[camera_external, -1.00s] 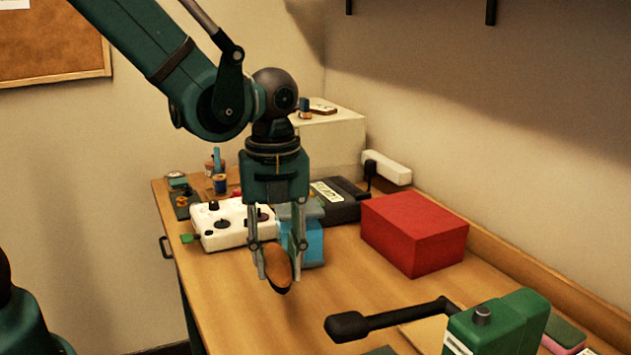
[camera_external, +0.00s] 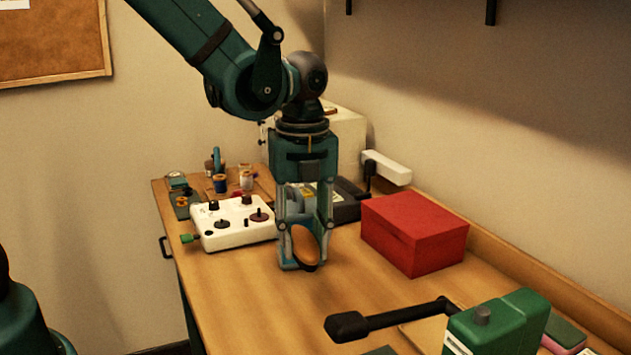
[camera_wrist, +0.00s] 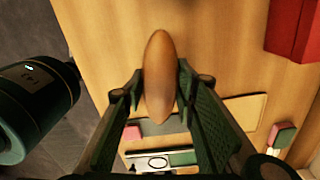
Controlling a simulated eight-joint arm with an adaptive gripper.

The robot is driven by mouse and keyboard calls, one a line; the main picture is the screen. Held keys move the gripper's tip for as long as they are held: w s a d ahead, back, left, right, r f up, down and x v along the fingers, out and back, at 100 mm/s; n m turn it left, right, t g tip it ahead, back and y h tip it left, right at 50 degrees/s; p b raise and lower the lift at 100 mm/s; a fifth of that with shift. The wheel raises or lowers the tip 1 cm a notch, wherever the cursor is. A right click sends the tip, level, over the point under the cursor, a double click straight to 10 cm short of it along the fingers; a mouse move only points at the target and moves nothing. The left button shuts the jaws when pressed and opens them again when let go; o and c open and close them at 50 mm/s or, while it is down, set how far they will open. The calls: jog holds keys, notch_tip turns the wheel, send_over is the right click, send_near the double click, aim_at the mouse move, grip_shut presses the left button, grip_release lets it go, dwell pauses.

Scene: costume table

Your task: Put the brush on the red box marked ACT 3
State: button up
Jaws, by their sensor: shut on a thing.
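The brush, with a brown oval wooden back (camera_external: 305,243) and a dark underside, is held between the fingers of my gripper (camera_external: 304,258). In the wrist view the brush (camera_wrist: 160,75) is clamped between both fingertips (camera_wrist: 161,95). The red box (camera_external: 414,234) stands on the table to the right of my gripper, apart from it. Its red side also shows at the top right of the wrist view (camera_wrist: 294,28). No ACT 3 marking is visible on the faces I see.
A white control panel with knobs (camera_external: 233,222) is left of my gripper. A blue object is mostly hidden behind the gripper. A green device with a black-handled lever (camera_external: 497,324) stands at the front right. The table (camera_external: 245,300) is bare at the front left.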

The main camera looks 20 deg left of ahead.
notch_tip(320, 180, up, 9)
jog(key=n+p, duration=0.2)
jog(key=p, duration=0.4)
send_over(414, 212)
jog(key=shift+w+f, duration=0.1)
jog(key=shift+f, duration=0.1)
jog(key=shift+f, duration=3.15)
jog(key=shift+f, duration=0.1)
jog(key=shift+f, duration=1.75)
jog(key=shift+f, duration=0.15)
jog(key=o, duration=0.9)
